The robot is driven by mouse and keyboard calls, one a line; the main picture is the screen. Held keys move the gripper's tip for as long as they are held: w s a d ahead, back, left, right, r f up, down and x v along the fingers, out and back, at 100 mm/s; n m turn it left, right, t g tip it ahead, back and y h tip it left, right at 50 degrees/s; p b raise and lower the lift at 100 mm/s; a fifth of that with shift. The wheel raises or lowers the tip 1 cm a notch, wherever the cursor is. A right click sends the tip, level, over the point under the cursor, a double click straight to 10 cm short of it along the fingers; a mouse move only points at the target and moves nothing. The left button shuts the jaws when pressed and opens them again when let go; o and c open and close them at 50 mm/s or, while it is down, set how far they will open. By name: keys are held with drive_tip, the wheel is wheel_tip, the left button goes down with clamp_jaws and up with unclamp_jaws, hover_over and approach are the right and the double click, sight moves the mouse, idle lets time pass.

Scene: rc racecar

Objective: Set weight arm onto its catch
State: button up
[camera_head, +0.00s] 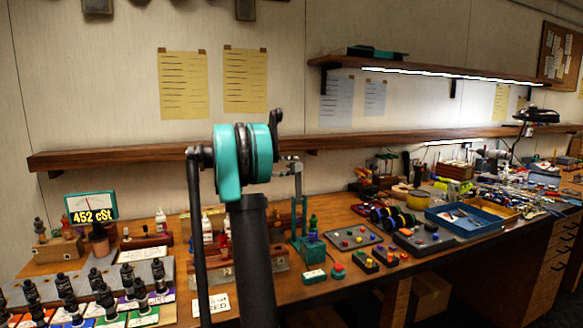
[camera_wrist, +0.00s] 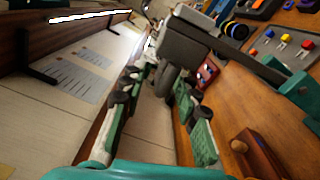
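The weight arm (camera_wrist: 185,43) shows in the wrist view as a dark grey block with a bar running right toward a teal part. A dark rounded piece hangs below the block, between my fingertips. My gripper (camera_wrist: 157,82) is open, with its two teal and white fingers apart on either side of that piece. I cannot tell whether either finger touches it. In the head view a teal fixture (camera_head: 308,246) stands on the bench just right of my arm. A grey part shows at its top. My arm hides my gripper there, and I cannot make out the catch.
Switch panels (camera_head: 353,237) and a blue tray (camera_head: 466,218) lie to the right. Rows of dark-topped bottles (camera_head: 104,297) and a meter reading 452 cSt (camera_head: 90,207) stand at the left. A wooden shelf (camera_head: 110,158) runs along the wall behind. The bench is crowded.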

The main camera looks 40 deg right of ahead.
clamp_jaws()
drive_tip(key=shift+s+r, duration=0.1)
idle(0.5)
